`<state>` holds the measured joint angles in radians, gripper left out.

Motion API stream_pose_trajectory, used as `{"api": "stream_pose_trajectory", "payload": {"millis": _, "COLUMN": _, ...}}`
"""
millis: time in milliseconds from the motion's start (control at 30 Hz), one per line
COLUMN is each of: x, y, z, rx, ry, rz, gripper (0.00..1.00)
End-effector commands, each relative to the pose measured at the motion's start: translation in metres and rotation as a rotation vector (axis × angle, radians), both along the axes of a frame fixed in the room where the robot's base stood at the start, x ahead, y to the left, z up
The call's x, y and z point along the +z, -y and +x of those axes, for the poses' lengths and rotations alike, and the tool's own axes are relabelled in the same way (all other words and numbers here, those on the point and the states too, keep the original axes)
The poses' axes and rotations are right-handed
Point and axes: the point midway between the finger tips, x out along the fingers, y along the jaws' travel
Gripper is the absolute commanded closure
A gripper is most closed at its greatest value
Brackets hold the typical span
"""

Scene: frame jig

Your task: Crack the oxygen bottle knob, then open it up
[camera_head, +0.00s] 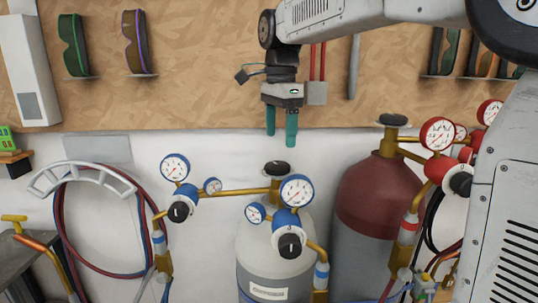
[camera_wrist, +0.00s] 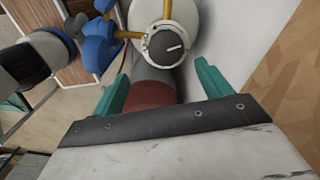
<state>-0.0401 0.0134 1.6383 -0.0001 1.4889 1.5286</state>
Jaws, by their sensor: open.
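The oxygen bottle (camera_head: 262,258) is the light grey cylinder with blue-rimmed gauges, below the middle of the head view. Its dark round knob (camera_head: 277,168) sits on top of the brass valve. My gripper (camera_head: 281,140) points down above the knob, with its teal fingers apart and nothing between them. A gap shows between the fingertips and the knob in the head view. In the wrist view, the knob (camera_wrist: 166,46) has a white mark on its face and lies just beyond the open fingertips (camera_wrist: 163,73).
A red and grey bottle (camera_head: 378,195) with red gauges stands close at the right. Blue-rimmed gauges (camera_head: 297,190) and brass pipes (camera_head: 235,192) crowd the knob. A wooden tool board (camera_head: 200,95) is behind. Coiled hoses (camera_head: 65,215) hang at the left.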

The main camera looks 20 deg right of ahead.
Motion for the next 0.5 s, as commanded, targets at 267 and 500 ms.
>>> {"api": "stream_pose_trajectory", "payload": {"millis": 267, "x": -0.023, "y": -0.009, "z": 0.007, "rx": -0.03, "ry": -0.005, "rz": 0.0, "gripper": 0.23}}
{"api": "stream_pose_trajectory", "payload": {"millis": 500, "x": -0.06, "y": -0.01, "z": 0.007, "rx": -0.026, "ry": -0.004, "rz": 0.0, "gripper": 0.23}}
